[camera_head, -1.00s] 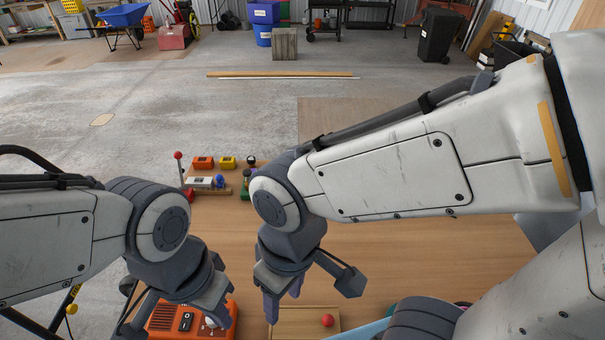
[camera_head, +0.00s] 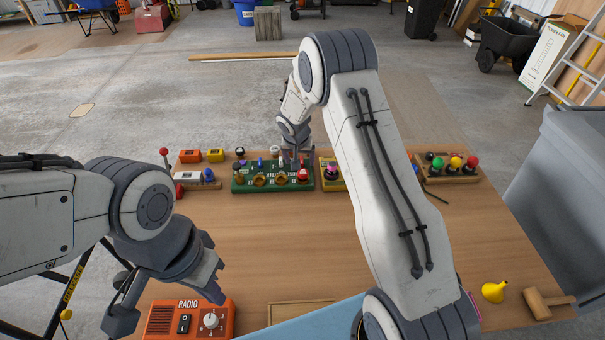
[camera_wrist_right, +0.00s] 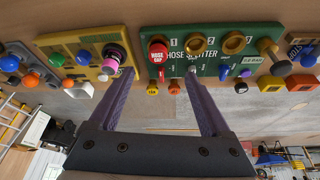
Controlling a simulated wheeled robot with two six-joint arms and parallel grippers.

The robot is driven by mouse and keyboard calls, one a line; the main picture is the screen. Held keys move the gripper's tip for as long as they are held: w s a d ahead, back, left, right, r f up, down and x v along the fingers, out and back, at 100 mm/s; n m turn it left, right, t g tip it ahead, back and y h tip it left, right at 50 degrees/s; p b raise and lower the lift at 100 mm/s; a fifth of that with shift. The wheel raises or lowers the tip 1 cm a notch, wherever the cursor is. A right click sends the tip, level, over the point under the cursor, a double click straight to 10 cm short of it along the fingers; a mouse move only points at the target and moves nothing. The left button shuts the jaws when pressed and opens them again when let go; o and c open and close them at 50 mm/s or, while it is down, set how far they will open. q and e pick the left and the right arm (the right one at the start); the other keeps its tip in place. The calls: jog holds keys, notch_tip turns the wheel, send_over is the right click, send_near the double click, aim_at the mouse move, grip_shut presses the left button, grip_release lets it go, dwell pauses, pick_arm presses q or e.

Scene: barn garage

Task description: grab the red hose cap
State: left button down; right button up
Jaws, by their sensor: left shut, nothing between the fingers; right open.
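The red hose cap (camera_wrist_right: 158,50) sits on the green hose splitter board (camera_wrist_right: 181,65), beside brass rings. In the head view it is a small red piece (camera_head: 302,174) at the right end of the green board (camera_head: 246,182). My right gripper (camera_wrist_right: 160,74) is open and empty. In the wrist view the cap lies beyond its fingertips, between their lines; I cannot tell the remaining gap. In the head view the right gripper (camera_head: 292,162) is above the board and small. My left gripper (camera_head: 168,306) is shut and empty near the orange radio (camera_head: 160,318).
A yellow board (camera_head: 330,182) stands right of the green board. A board with coloured knobs (camera_head: 463,178) is at the table's far right. A yellow funnel (camera_head: 494,291) and a mallet (camera_head: 548,303) lie at the near right. The middle left of the table is clear.

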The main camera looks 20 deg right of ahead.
jog(key=p, duration=0.2)
send_over(303, 172)
jog(key=s+a, duration=0.1)
jog(key=s, duration=0.2)
jog(key=f, duration=0.5)
jog(key=shift+w+f, duration=0.25)
jog(key=p+x, duration=0.2)
jog(key=x, duration=0.2)
jog(key=shift+w+p, duration=0.15)
jog(key=shift+p, duration=0.2)
jog(key=shift+w+f, duration=0.15)
jog(key=shift+f, duration=0.35)
grip_shut()
